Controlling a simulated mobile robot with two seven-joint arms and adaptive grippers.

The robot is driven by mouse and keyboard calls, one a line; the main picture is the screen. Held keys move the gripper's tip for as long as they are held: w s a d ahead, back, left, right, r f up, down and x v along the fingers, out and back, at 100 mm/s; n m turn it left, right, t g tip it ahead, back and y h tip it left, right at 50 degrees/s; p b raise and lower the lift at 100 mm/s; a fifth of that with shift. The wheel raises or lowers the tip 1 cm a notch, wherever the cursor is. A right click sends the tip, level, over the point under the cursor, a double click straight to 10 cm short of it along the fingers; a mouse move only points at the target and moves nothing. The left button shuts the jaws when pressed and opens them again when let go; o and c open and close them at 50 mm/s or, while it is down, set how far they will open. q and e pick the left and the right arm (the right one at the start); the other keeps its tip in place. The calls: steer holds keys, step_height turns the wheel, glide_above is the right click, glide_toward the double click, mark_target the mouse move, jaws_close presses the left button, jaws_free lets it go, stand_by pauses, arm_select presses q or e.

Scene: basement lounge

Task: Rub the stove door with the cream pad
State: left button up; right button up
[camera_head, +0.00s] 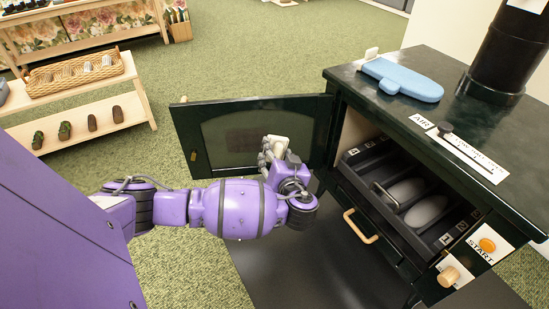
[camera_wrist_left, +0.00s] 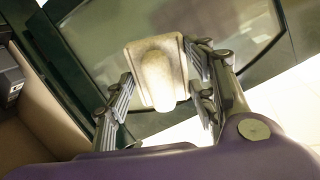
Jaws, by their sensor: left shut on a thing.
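The dark green stove door (camera_head: 184,138) stands swung open to the left of the stove, with a glass panel (camera_head: 220,152) in it. A faint brownish patch (camera_head: 243,139) shows on the glass. My left gripper (camera_head: 273,152) is in front of the door's hinge-side half, shut on the cream pad (camera_head: 280,143). In the left wrist view the cream pad (camera_wrist_left: 158,75) sits between the fingers by its raised grip, with the door's glass (camera_wrist_left: 100,45) behind it. I cannot tell whether the pad touches the glass. My right gripper is not in view.
A blue mitt (camera_head: 402,79) lies on top by the black flue (camera_head: 505,55).

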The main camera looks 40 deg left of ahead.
arm_select(q)
steer(key=shift+s+a+f+t+y+b, duration=0.2)
steer(key=shift+a+f+t, duration=0.05)
steer(key=shift+f, duration=0.3)
steer(key=shift+s+a+f+t+y+b, duration=0.15)
steer(key=shift+a+f+t+y, duration=0.1)
steer(key=shift+f, duration=0.25)
steer(key=shift+s+f+m+t+y+b, duration=0.3)
steer(key=shift+m+t+b, duration=0.2)
steer(key=shift+t, duration=0.4)
steer(key=shift+b+x, duration=1)
steer(key=shift+x, duration=1.95)
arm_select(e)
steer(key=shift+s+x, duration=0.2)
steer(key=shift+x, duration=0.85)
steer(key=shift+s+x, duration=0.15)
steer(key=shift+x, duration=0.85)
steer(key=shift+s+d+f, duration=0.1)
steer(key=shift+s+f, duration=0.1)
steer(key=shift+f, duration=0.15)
arm_select(q)
steer(key=shift+b+x, duration=0.35)
steer(key=shift+x, duration=0.6)
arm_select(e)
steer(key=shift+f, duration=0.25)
arm_select(q)
steer(key=shift+r, duration=0.1)
